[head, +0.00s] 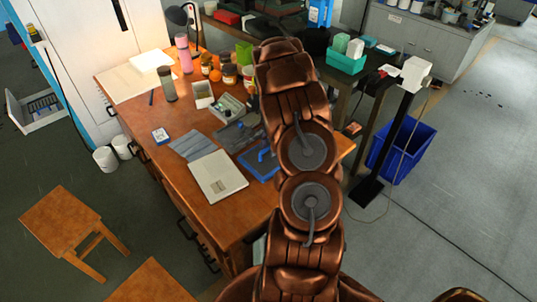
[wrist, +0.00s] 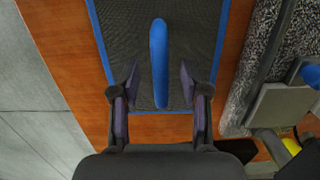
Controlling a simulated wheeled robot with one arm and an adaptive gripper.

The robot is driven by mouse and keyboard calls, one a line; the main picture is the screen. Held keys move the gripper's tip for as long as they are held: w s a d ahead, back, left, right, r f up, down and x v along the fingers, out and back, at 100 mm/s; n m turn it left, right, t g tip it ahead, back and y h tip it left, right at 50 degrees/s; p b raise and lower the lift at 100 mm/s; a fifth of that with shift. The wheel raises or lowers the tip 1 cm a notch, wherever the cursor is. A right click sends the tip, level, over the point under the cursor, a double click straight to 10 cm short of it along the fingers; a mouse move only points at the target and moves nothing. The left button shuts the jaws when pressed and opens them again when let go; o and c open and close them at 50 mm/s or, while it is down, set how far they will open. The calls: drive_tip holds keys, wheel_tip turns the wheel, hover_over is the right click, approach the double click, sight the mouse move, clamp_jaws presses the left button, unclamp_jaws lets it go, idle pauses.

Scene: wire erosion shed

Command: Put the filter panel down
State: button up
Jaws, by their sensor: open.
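The filter panel (wrist: 205,45) is a dark mesh sheet with a blue frame and a raised blue handle (wrist: 159,60). It lies flat on the wooden desk. In the head view its blue frame (head: 249,169) shows near the desk's right side, partly hidden by my arm. My gripper (wrist: 160,78) is open in the wrist view, with one finger on each side of the handle and a visible gap to both. The head view does not show my gripper's fingers.
The wooden desk (head: 150,115) also holds a pale flat box (head: 217,177), a blue-grey sheet (head: 192,145), a grey tray (head: 228,108), jars and bottles close to the panel. A post with a white box (head: 416,74) and a blue bin (head: 402,145) stand to the right.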

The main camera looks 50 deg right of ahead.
drive_tip(key=shift+f, duration=0.5)
clamp_jaws()
